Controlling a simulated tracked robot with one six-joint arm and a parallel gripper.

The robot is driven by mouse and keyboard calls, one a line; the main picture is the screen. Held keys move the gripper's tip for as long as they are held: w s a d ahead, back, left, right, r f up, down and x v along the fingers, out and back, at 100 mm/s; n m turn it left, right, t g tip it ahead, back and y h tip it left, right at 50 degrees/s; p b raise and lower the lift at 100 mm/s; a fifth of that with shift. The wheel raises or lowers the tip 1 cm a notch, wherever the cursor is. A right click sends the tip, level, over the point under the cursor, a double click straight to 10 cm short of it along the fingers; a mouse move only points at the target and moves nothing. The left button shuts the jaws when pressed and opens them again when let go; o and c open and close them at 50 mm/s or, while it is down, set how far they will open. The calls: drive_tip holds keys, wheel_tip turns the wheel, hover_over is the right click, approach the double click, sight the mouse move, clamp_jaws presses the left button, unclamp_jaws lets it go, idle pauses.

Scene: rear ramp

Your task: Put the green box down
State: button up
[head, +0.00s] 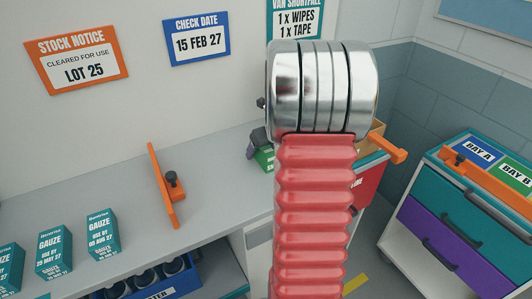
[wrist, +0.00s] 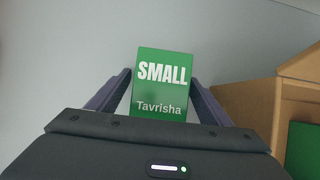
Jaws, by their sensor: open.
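The green box (wrist: 162,84), marked "SMALL" and "Tavrisha", sits between the two dark fingers of my gripper (wrist: 160,78) in the wrist view. The fingers stand open, one on each side of the box. In the head view a small part of the green box (head: 264,158) shows at the grey counter (head: 215,165), under my dark gripper (head: 257,143). My red arm hides much of the area beside it. Its underside is hidden, so contact with the counter is not clear.
A cardboard carton (wrist: 245,108) with something green in it stands right of the box. An orange-edged divider (head: 163,185) and several teal gauze boxes (head: 103,234) are on the counter to the left. A drawer unit (head: 450,215) stands at right.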

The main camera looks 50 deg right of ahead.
drive_tip(key=shift+f, duration=0.15)
drive_tip(key=shift+c, duration=0.2)
drive_tip(key=c, duration=1.4)
drive_tip(key=shift+o, duration=0.2)
wheel_tip(320, 180, up, 10)
drive_tip(key=shift+r, duration=0.2)
